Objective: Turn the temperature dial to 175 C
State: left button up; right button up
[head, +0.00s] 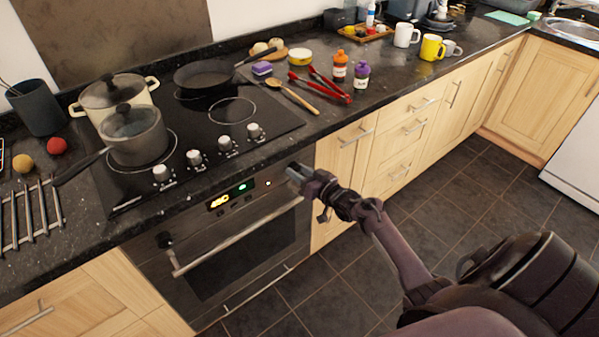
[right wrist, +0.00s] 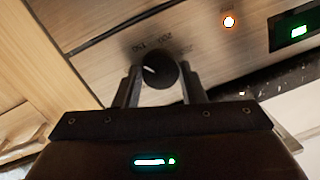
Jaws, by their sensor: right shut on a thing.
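The temperature dial (right wrist: 160,70) is a round black knob on the oven's front panel, with a short white pointer line on its upper-left part in the right wrist view. My right gripper (head: 296,175) is at the right end of the oven panel in the head view. Its two fingers stand either side of the dial and are shut on it. My left gripper is not in view.
The oven handle (head: 236,236) runs below the panel. Another black knob (head: 165,240) is at the panel's left end. Hob knobs (head: 196,157) stand on the cooktop above. The floor in front is clear.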

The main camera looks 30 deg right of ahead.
jog(key=m, duration=0.4)
jog(key=shift+f, duration=0.15)
jog(key=shift+m+t, duration=0.3)
jog(key=shift+m, duration=1.7)
jog(key=shift+f, duration=0.1)
jog(key=o, duration=1)
jog(key=s+d, duration=0.1)
jog(key=s, duration=0.6)
jog(key=shift+s+d, duration=0.25)
jog(key=shift+s, duration=0.05)
